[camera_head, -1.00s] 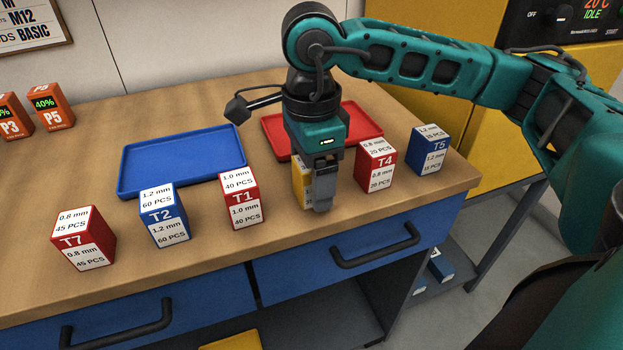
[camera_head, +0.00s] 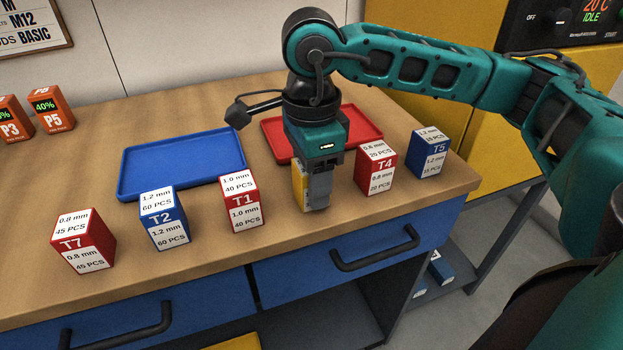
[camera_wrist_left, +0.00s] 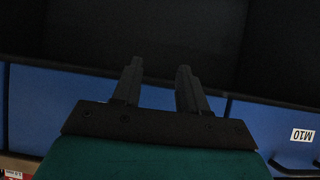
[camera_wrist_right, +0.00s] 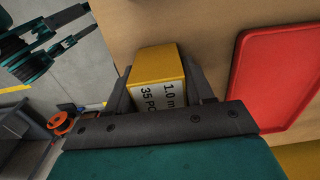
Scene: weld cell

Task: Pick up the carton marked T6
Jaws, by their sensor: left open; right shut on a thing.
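A yellow carton (camera_head: 298,187) stands on the workbench between the T1 and T4 cartons. My right gripper (camera_head: 318,200) comes down on it from above and hides most of it, so its T mark cannot be read. The right wrist view shows the yellow carton (camera_wrist_right: 158,64) between the two fingers, with a white label reading 1.0 mm, 35 PC. The right gripper is shut on it, and the carton appears to be still on the bench. My left gripper (camera_wrist_left: 158,82) is open and empty in the left wrist view, in front of dark and blue furniture.
In the row stand cartons T7 (camera_head: 82,241), T2 (camera_head: 164,218), T1 (camera_head: 240,201), T4 (camera_head: 375,168) and T5 (camera_head: 429,153). A blue tray (camera_head: 130,181) and a red tray (camera_head: 370,127) lie behind. Orange P3 and P5 boxes (camera_head: 53,110) stand at far left.

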